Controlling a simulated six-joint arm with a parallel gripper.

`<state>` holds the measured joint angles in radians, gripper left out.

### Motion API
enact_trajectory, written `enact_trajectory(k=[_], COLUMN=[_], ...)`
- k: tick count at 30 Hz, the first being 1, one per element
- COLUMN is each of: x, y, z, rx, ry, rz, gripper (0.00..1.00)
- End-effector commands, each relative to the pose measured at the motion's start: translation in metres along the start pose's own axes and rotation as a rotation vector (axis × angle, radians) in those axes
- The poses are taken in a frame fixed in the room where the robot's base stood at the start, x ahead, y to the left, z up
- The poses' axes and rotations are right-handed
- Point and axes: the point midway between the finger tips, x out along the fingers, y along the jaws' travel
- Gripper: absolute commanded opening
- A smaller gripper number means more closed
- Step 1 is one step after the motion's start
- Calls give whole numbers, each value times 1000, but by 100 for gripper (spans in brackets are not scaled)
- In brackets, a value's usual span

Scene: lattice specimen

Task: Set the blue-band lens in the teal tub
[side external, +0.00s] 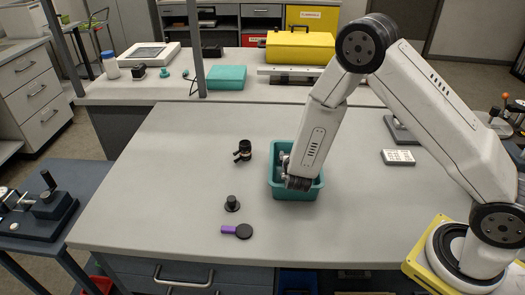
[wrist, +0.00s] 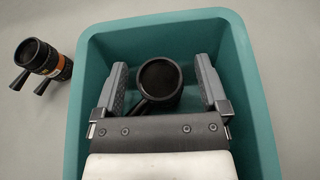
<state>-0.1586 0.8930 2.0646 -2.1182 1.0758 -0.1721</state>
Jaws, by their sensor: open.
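The teal tub (side external: 296,193) stands on the grey bench, and its rim shows in the wrist view (wrist: 88,60). A dark round lens (wrist: 158,82) with a short lever is inside the tub, seen from above; its band colour is hidden. My gripper (wrist: 160,75) reaches down into the tub with its fingers apart, one on each side of this lens, with a gap visible at least on the right. In the side view my gripper (side external: 284,164) is at the tub's left part, and the lens is hidden there.
A black lens with an orange band (side external: 243,150) stands left of the tub, also in the wrist view (wrist: 45,60). A grey keypad-like block (side external: 398,157) is at right.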

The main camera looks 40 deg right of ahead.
Motion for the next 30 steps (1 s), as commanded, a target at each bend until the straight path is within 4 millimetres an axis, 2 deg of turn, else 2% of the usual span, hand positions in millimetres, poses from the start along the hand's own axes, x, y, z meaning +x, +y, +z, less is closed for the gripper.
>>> enact_trajectory(k=[5, 14, 30], x=[-1, -35, -54], y=[0, 1, 0], z=[3, 4, 57], rx=[1, 0, 3], ry=[0, 0, -1], rz=[0, 4, 0], gripper=[94, 94, 94])
